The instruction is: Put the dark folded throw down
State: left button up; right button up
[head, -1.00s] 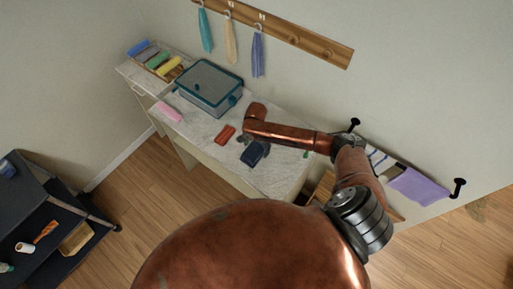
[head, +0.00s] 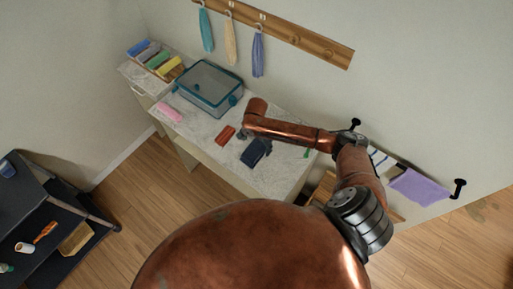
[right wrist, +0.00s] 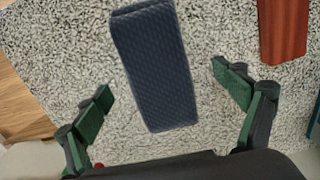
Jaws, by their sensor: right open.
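The dark folded throw (head: 256,152) is a navy, quilted-looking bundle lying on the speckled counter (head: 285,178). In the right wrist view the throw (right wrist: 155,65) lies flat, beyond and between the fingertips. My right gripper (right wrist: 165,92) is open, with a green-padded finger on each side and clear gaps to the throw. In the head view my right gripper (head: 244,134) is small and partly hidden by its arm, close to the throw. My left gripper is not in view.
A red folded cloth (head: 225,133) lies beside the throw, also seen in the right wrist view (right wrist: 284,30). A pink cloth (head: 170,113) and a teal-rimmed lidded box (head: 209,88) are further left. A purple towel (head: 419,187) hangs on a wall rail. A dark cart (head: 60,215) stands at lower left.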

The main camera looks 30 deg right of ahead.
aim_at(256, 147)
notch_tip(256, 147, up, 10)
jog(key=shift+f, duration=0.25)
